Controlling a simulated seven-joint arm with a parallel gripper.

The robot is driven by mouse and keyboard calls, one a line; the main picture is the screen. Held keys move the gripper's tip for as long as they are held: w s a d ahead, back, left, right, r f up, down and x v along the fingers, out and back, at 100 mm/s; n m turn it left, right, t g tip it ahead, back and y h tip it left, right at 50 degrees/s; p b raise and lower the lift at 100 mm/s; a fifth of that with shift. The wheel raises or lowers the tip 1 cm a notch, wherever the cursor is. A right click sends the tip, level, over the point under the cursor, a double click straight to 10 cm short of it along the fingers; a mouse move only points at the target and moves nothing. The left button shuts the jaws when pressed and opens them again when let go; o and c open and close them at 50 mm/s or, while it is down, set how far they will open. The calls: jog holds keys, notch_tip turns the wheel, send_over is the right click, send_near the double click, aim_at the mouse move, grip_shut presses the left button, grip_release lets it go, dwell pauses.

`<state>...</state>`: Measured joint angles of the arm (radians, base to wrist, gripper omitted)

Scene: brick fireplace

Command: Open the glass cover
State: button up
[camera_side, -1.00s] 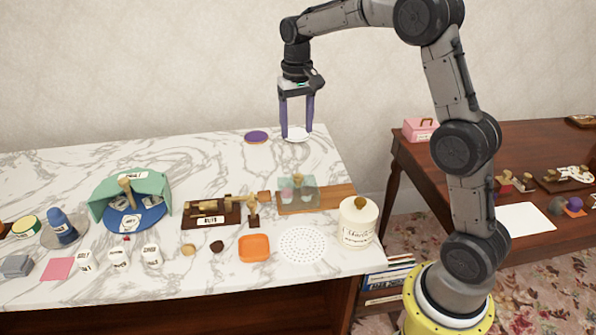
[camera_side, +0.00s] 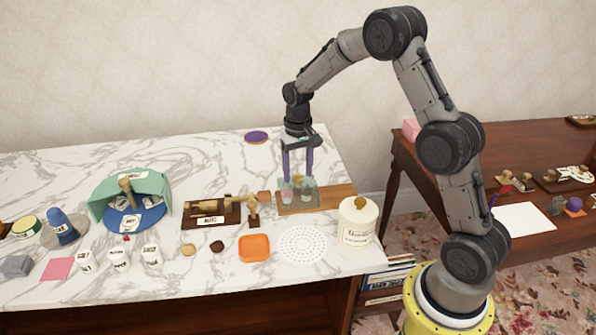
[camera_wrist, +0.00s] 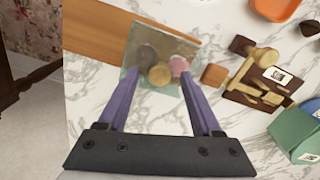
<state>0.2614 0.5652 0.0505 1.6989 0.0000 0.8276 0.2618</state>
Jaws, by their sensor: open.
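The glass cover (camera_side: 298,192) is a clear greenish box on a wooden board (camera_side: 338,196) near the right end of the marble table. Small round items, one pink, show through the glass. In the wrist view the glass cover (camera_wrist: 160,48) lies at the far end of my fingers. My gripper (camera_side: 298,177) is open, pointing down, with its two purple fingers at the cover. In the wrist view my gripper (camera_wrist: 158,82) has one finger toward each side of the cover. I cannot tell whether the fingers touch the glass.
A cream lidded jar (camera_side: 358,222) stands right of the board, near the table edge. A brass piece on a dark base (camera_side: 211,213), a small wooden stand (camera_side: 254,212), an orange dish (camera_side: 254,248) and a white perforated disc (camera_side: 303,245) are nearby.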

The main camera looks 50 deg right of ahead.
jog(key=shift+f, duration=0.2)
jog(key=shift+c, duration=0.2)
grip_shut()
jog(key=shift+r, duration=0.1)
dwell(1.1)
